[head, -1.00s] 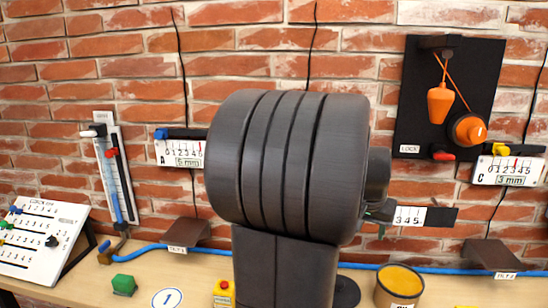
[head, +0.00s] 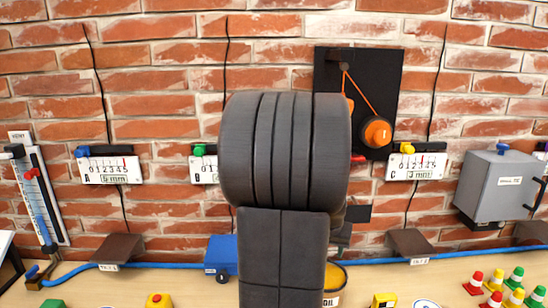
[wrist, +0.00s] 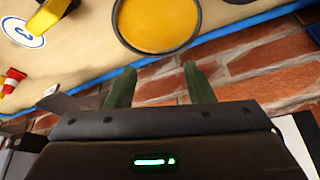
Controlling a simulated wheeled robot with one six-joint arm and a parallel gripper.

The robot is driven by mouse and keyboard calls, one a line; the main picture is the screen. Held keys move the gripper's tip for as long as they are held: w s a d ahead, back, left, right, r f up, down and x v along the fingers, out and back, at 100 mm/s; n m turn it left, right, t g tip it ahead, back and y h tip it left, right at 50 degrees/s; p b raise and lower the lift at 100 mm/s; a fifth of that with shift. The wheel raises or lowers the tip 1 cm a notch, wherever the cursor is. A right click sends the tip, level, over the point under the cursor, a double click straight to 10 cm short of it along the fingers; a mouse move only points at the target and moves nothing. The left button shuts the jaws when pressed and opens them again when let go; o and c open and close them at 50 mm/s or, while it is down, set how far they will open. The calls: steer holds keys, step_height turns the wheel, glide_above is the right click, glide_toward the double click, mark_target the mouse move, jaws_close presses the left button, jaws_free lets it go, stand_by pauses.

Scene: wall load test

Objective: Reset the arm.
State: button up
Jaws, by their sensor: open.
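My gripper (wrist: 161,86) shows in the wrist view with its two green fingers apart and nothing between them. Just beyond the fingers is a round dark-rimmed tin with yellow-orange contents (wrist: 157,22). In the head view my dark grey arm stands upright in the middle of the picture and hides most of the gripper. The same tin, labelled OIL, shows in part at the arm's lower right (head: 335,277).
The brick wall carries gauges (head: 108,170), an orange pulley (head: 377,132) on a black board and a grey box (head: 500,187). A blue hose (head: 170,262) runs along the bench. A blue block (head: 221,255) and small cones (head: 495,283) stand there.

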steer(key=shift+f, duration=1.85)
steer(key=shift+r, duration=0.1)
